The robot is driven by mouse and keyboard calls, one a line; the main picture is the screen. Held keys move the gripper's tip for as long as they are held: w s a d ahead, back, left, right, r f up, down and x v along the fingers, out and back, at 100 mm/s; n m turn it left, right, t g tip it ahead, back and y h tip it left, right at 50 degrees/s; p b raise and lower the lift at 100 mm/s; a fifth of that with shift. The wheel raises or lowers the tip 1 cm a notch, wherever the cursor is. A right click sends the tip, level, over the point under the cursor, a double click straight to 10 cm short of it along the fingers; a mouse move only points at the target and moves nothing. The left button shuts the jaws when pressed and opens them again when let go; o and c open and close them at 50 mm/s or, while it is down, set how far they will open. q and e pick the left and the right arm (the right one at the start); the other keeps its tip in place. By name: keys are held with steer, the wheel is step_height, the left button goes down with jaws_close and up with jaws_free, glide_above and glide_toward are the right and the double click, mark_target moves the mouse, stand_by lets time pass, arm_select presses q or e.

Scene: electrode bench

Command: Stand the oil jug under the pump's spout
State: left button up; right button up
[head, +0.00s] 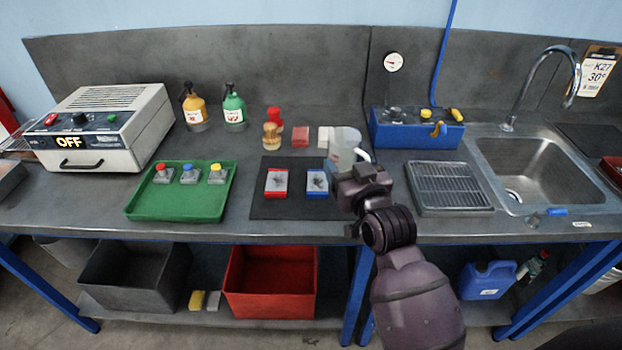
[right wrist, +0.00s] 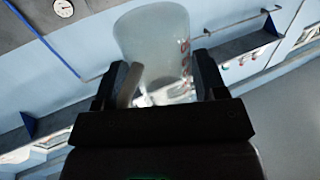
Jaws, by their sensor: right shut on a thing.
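The oil jug (head: 344,146) is a clear, pale jug with a handle. My right gripper (head: 357,178) is shut on it, above the right part of the dark mat. In the right wrist view the jug (right wrist: 155,45) sits between the two fingers, its handle on the left. The gripper hides the jug's lower part in the head view. The blue pump (head: 410,137) stands at the back, right of the jug, with a gauge above and a small brass spout (head: 438,130) on its front. The jug is apart from the pump. My left gripper is not in view.
A metal drip grid (head: 450,186) lies in front of the pump, with the sink (head: 530,170) to its right. Red and blue blocks rest on the dark mat (head: 262,209). A green tray (head: 140,207) and several bottles stand further left. The grid is clear.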

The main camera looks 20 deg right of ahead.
mark_target(336, 130)
steer(key=shift+n+y, duration=0.3)
steer(key=shift+y, duration=0.2)
steer(key=w+r, duration=0.1)
steer(key=w+r+p, duration=0.1)
steer(key=r, duration=0.1)
steer(key=w+r, duration=0.1)
steer(key=r, duration=0.1)
steer(key=shift+w+a+r, duration=0.2)
steer(key=shift+w+a, duration=0.1)
steer(key=shift+a, duration=0.05)
steer(key=shift+w+f, duration=0.1)
step_height(336, 130, down, 20)
steer(key=shift+r+b, duration=0.25)
steer(key=shift+b, duration=0.05)
steer(key=shift+f, duration=0.15)
steer(key=o, duration=0.9)
steer(key=shift+o, duration=0.2)
